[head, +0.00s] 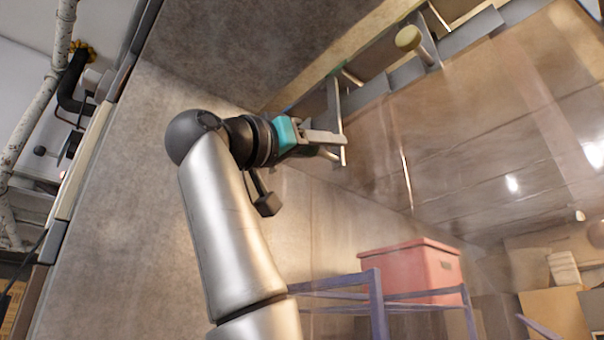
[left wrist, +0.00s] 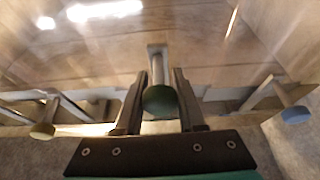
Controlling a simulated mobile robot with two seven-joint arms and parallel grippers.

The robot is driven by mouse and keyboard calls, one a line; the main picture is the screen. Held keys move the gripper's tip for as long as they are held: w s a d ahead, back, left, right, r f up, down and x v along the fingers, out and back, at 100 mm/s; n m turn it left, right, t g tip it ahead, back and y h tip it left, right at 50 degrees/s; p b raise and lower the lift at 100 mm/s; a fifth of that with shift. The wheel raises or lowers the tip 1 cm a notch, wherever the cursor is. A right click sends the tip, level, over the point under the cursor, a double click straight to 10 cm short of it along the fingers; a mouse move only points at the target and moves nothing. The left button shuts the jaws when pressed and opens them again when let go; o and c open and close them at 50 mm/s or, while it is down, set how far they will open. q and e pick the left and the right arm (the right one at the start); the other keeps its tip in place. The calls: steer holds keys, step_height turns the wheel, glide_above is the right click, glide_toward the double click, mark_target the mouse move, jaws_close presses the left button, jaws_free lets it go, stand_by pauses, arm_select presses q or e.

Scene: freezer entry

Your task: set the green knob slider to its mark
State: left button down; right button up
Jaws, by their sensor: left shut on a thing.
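The green knob (left wrist: 160,99) sits on a pale stem between the two fingers of my left gripper (left wrist: 160,77) in the left wrist view. The fingers are closed on the knob and stem from both sides. In the head view my left gripper (head: 336,148) is at the near end of the grey slider rail, and its fingers hide the green knob. A small green patch (head: 341,68) shows on the rail above the gripper; I cannot tell if it is the mark. My right gripper is in neither view.
A yellowish knob (head: 408,38) stands further along the rail; it also shows in the left wrist view (left wrist: 42,131). A bluish knob (left wrist: 295,114) is at the right there. A red box (head: 408,272) on a purple frame (head: 376,300) stands below.

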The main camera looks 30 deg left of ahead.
arm_select(q)
steer(key=shift+s+d+r, duration=0.1)
steer(key=shift+s+d, duration=0.15)
steer(key=shift+d, duration=0.2)
steer(key=c, duration=0.5)
jaws_free()
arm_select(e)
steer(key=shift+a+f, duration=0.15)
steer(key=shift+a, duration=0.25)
arm_select(q)
steer(key=b+v, duration=0.6)
steer(key=v, duration=0.9)
steer(key=shift+a, duration=0.1)
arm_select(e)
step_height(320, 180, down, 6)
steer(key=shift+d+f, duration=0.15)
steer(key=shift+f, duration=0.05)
